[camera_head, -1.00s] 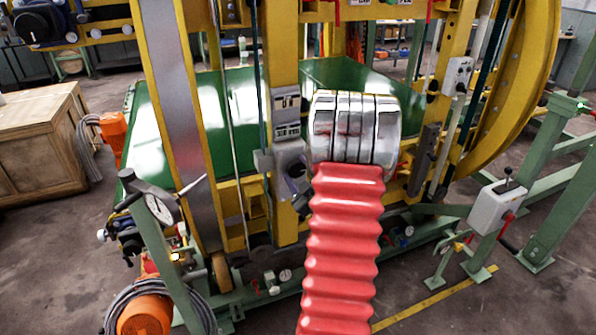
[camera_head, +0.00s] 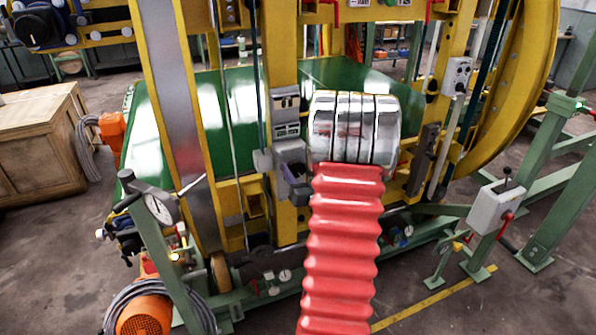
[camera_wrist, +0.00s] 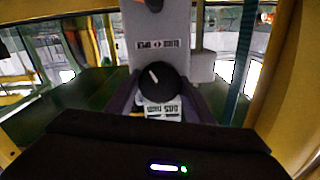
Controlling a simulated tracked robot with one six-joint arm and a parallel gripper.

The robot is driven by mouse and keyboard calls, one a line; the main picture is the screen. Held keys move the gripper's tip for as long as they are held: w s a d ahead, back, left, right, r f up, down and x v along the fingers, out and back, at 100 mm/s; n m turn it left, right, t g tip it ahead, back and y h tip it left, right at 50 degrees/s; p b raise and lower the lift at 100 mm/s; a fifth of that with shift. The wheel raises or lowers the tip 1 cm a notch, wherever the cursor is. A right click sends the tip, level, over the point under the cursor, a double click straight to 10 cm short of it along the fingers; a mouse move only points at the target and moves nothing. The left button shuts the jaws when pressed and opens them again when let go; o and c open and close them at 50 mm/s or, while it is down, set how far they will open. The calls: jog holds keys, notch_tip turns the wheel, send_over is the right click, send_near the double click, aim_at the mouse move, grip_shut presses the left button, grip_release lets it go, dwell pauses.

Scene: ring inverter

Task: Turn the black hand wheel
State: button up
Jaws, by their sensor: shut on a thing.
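The black hand wheel (camera_wrist: 164,84) is a small round black knob with a white mark, in the middle of the wrist view. It sits on a grey control housing (camera_wrist: 152,24) with printed labels above and below the knob. My gripper (camera_wrist: 163,98) is shut on the wheel, one dark finger on each side of it. In the head view, part of my gripper (camera_head: 296,186) shows against the yellow column, left of my chrome and red arm. The wheel itself cannot be made out in that view, and my arm hides part of the area.
A yellow column (camera_head: 282,110) stands behind the gripper, with a green sheet (camera_head: 240,110) beyond. A dial gauge on a green post (camera_head: 160,208) stands at left. A grey switch box (camera_head: 497,206) stands at right. A wooden cabinet (camera_head: 40,150) is far left.

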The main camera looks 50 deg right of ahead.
jog(key=m, duration=0.5)
jog(key=shift+s+d+f+m, duration=0.2)
jog(key=shift+s+f+m, duration=0.05)
jog(key=shift+m, duration=2.35)
jog(key=o, duration=1.1)
jog(key=shift+w+a+r, duration=0.1)
jog(key=shift+c, duration=0.2)
jog(key=v, duration=1.3)
jog(key=shift+s+a, duration=0.2)
jog(key=shift+s, duration=0.1)
